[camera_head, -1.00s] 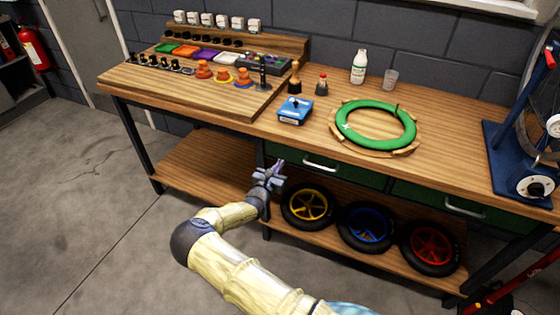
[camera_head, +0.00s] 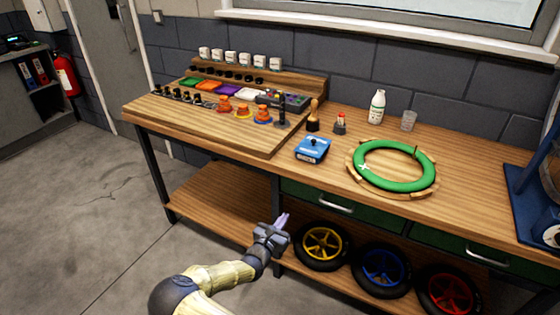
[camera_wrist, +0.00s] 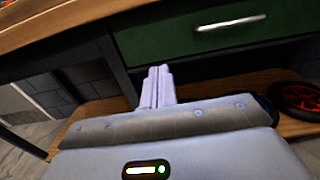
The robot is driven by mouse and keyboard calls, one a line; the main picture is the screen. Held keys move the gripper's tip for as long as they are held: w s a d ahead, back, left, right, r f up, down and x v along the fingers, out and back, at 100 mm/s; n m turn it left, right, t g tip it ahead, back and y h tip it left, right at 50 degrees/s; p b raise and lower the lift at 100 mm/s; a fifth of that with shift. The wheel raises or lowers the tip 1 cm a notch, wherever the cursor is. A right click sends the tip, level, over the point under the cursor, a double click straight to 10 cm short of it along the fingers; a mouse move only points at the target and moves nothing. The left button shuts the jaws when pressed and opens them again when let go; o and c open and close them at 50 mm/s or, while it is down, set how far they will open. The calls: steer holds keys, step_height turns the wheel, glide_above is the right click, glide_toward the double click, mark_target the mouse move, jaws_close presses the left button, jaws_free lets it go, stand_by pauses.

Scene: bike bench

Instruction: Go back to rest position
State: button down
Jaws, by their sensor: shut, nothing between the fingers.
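My gripper (camera_head: 283,219) is in front of the bench, below the worktop edge, near the left end of the green drawer (camera_head: 335,204). Its pale lilac fingers are together with nothing between them. In the wrist view the shut fingers (camera_wrist: 158,86) point toward the bench's lower part, with the drawer (camera_wrist: 215,27) above and to the right. The gripper touches nothing that I can see. My arm reaches up from the bottom of the head view.
The worktop (camera_head: 470,155) holds a green ring (camera_head: 365,180), a blue box (camera_head: 312,150), a white bottle (camera_head: 377,108) and a clear cup (camera_head: 408,121). Wheels with yellow (camera_head: 322,244), blue (camera_head: 384,267) and red (camera_head: 450,293) spokes stand on the lower shelf (camera_head: 215,196). Floor at left is clear.

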steer(key=s+d+r+m+g, duration=0.4)
steer(key=s+d+m+g, duration=1.15)
steer(key=d+m, duration=0.2)
steer(key=s+a+r+m+t+y, duration=0.1)
steer(key=s+a+r+m+y, duration=0.25)
steer(key=s+r+m, duration=0.3)
steer(key=s+a+r+m+t+y, duration=0.2)
steer(key=s+r+m+y, duration=0.35)
steer(key=s+r, duration=0.2)
step_height(320, 180, up, 13)
steer(key=p, duration=1.2)
steer(key=shift+d+m+g+p, duration=0.2)
steer(key=shift+m+g+p, duration=0.1)
steer(key=shift+m+g, duration=0.05)
steer(key=shift+w, duration=0.1)
